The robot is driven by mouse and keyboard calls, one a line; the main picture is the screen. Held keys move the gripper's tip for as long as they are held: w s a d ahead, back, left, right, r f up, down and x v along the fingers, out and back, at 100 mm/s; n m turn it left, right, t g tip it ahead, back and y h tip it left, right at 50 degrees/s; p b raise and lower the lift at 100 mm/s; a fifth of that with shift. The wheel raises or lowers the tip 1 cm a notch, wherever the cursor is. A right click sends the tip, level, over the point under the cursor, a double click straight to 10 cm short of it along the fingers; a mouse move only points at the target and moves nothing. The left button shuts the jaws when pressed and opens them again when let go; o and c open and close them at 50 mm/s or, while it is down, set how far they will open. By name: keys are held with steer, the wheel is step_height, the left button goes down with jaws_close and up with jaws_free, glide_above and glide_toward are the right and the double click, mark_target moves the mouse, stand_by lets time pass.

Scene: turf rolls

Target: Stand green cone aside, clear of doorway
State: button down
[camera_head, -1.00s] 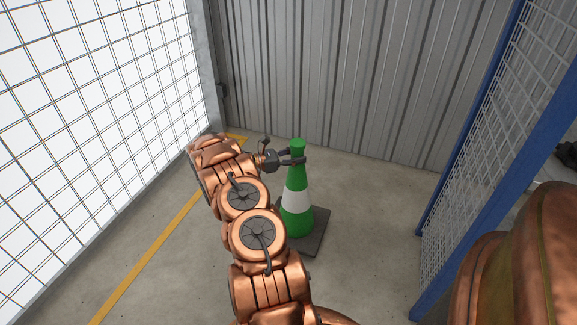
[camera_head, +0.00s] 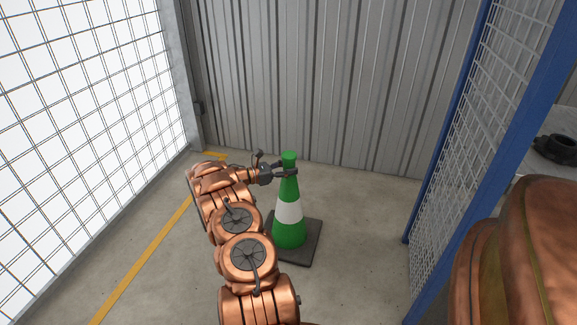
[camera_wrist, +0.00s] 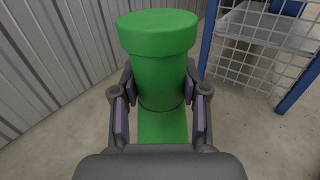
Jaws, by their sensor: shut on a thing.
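The green cone (camera_head: 289,237) with a white band stands upright on its dark square base (camera_head: 302,253) on the concrete floor, near the corrugated wall. It looks upright; whether the base touches the floor or hangs just above it I cannot tell. My gripper (camera_head: 286,172) reaches it from the left and is shut on its neck, just below the top rim. In the wrist view the cone's top (camera_wrist: 157,35) fills the middle, with the fingers of my gripper (camera_wrist: 160,108) on both sides of the neck. No doorway is plainly visible.
A grey corrugated wall (camera_head: 310,80) closes the back. A bright mesh panel (camera_head: 80,130) stands at left, by a yellow floor line (camera_head: 150,252). A blue-framed mesh panel (camera_head: 470,140) stands at right, with a dark object (camera_head: 557,148) beyond it. Bare floor lies between cone and right panel.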

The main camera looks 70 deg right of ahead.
steer(key=shift+r, duration=0.1)
steer(key=c, duration=0.6)
jaws_free()
